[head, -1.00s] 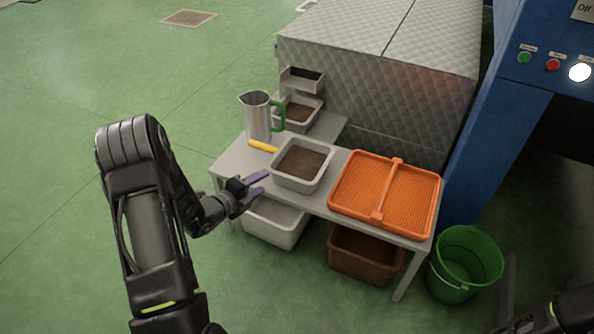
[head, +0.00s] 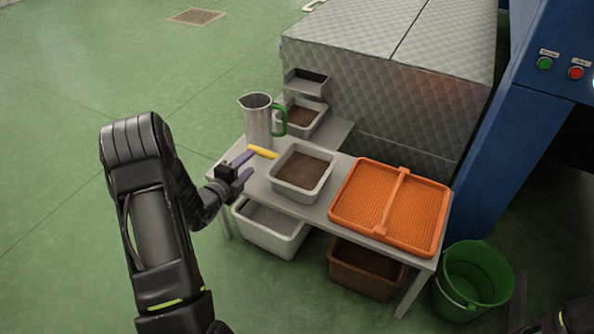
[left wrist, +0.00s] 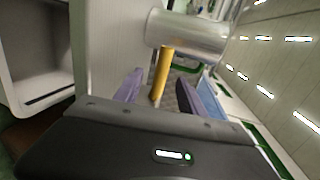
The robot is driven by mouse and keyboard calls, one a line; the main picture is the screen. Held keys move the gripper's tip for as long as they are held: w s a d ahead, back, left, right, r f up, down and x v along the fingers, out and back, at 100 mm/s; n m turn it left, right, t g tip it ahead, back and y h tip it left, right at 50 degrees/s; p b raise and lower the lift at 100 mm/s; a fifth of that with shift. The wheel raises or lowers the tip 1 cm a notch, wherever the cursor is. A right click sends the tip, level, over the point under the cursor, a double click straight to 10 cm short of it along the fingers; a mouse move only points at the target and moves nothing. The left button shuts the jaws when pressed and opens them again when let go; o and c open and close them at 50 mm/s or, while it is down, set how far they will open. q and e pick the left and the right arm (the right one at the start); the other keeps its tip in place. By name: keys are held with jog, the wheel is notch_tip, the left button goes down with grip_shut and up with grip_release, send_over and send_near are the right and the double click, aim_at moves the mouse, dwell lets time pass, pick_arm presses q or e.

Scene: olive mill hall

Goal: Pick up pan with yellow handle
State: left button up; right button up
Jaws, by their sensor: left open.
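The pan (head: 288,192) is a square grey tray with brown contents, standing on the small table. Its yellow handle (head: 262,152) points left, just in front of the metal jug. My left gripper (head: 244,166) is open and empty at the table's left end, its purple fingers just left of the handle and close to it. In the left wrist view the yellow handle (left wrist: 161,72) shows in the gap between the fingers, beyond their tips. Whether a finger touches it I cannot tell. Only a dark part of my right arm shows at the lower right in the head view.
A metal jug (head: 258,122) with a green handle stands behind the yellow handle; it also shows in the left wrist view (left wrist: 185,35). An orange tray (head: 372,192) fills the table's right side. Bins (head: 268,235) sit below. A green bucket (head: 470,283) stands on the floor at right.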

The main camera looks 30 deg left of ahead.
aim_at(261, 154)
pick_arm(q)
jog(key=shift+w+f+b, duration=0.25)
jog(key=shift+w+b, duration=0.1)
jog(key=shift+w, duration=0.9)
jog(key=shift+w, duration=0.1)
jog(key=shift+w+f+b, duration=0.1)
jog(key=shift+w+b, duration=0.15)
jog(key=shift+b, duration=0.1)
jog(key=w, duration=0.1)
jog(key=w+b, duration=0.2)
jog(key=shift+w+d+f, duration=0.1)
jog(key=shift+w+f, duration=0.15)
jog(key=shift+w, duration=0.55)
jog(key=shift+r, duration=0.1)
jog(key=shift+c, duration=0.2)
